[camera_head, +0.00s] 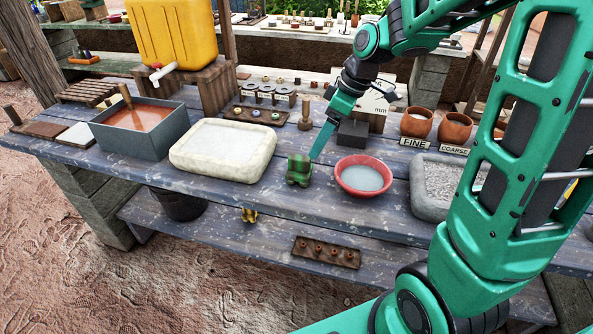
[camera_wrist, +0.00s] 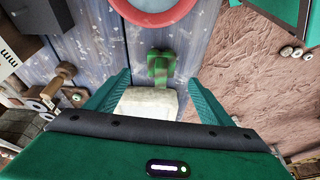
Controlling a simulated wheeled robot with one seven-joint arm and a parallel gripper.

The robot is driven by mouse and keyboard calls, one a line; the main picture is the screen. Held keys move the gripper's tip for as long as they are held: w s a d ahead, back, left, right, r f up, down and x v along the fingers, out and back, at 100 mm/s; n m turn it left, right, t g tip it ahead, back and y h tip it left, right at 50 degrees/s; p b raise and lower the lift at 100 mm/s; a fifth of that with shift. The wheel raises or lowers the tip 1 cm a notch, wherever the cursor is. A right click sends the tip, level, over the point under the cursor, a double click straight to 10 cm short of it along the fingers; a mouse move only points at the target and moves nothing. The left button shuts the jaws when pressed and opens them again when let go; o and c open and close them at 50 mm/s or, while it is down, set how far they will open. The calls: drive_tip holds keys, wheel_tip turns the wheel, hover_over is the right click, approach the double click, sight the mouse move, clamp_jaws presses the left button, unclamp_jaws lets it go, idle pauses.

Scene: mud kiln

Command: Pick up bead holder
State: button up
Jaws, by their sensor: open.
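I cannot tell for certain which item is the bead holder. A small green, dark-banded block (camera_head: 299,169) stands on the upper tabletop between a pale slab and a red bowl; it also shows in the wrist view (camera_wrist: 160,66). A dark board with several small round pieces (camera_head: 258,115) lies farther back. A brown board with several pegs (camera_head: 326,252) lies on the lower shelf. My gripper (camera_head: 319,148) reaches down close to the green block, on its right side in the head view. In the wrist view my gripper (camera_wrist: 157,77) is open and empty, with the green block near its fingertips.
The pale slab (camera_head: 222,150) is left of the green block, and the red bowl (camera_head: 363,176) is right. A dark block (camera_head: 353,133) and a wooden stamp (camera_head: 305,114) stand behind. A yellow piece (camera_head: 249,214) shows below the table's front edge. Bare planks lie in front.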

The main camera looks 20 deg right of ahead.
sight(303, 157)
drive_tip(key=shift+n, duration=0.6)
drive_tip(key=w+a+f, duration=0.2)
drive_tip(key=f, duration=0.1)
drive_tip(key=a+f, duration=0.1)
drive_tip(key=shift+w+a+f, duration=0.15)
drive_tip(key=shift+w+f, duration=0.25)
drive_tip(key=shift+s+x, duration=0.2)
drive_tip(key=shift+x, duration=2.75)
drive_tip(key=shift+a, duration=0.1)
drive_tip(key=shift+y, duration=0.3)
drive_tip(key=c, duration=1.3)
